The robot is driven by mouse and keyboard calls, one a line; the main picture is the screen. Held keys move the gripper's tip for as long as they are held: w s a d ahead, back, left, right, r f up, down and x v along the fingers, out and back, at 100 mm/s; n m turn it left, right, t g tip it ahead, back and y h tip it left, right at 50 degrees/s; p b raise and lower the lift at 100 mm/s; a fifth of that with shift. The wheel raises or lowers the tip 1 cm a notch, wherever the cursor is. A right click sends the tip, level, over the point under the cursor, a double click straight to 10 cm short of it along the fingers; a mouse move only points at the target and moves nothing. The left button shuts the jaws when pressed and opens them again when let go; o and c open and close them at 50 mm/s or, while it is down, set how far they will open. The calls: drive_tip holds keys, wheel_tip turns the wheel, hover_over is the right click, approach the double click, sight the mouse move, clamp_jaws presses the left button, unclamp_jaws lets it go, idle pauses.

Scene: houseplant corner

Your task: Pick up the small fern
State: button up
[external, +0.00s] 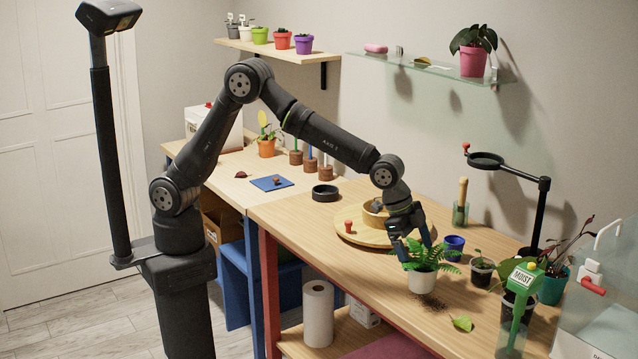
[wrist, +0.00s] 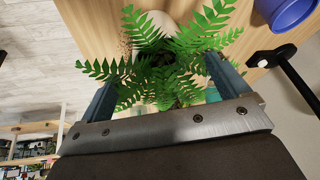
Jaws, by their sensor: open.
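The small fern (external: 421,262) has green feathery fronds and stands upright in a white pot (external: 422,281) on the wooden table. My gripper (external: 413,245) is directly above it, pointing down, with its fingers among the upper fronds. In the wrist view the fern (wrist: 165,65) spreads between and across the two fingers of my gripper (wrist: 160,95), which are wide apart. The white pot (wrist: 152,20) shows only partly, beyond the fronds. The fingertips are partly hidden by leaves, and I cannot tell whether they touch the plant.
A blue pot (external: 454,247) and a small potted seedling (external: 481,271) stand close right of the fern. Spilled soil (external: 430,302) and a loose leaf (external: 462,323) lie in front. A green moisture meter (external: 518,295) stands at the right. A round wooden turntable (external: 364,236) lies behind left.

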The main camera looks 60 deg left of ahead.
sight(424, 271)
drive_tip(key=x, duration=0.5)
drive_tip(key=shift+c, duration=0.4)
drive_tip(key=c, duration=1.1)
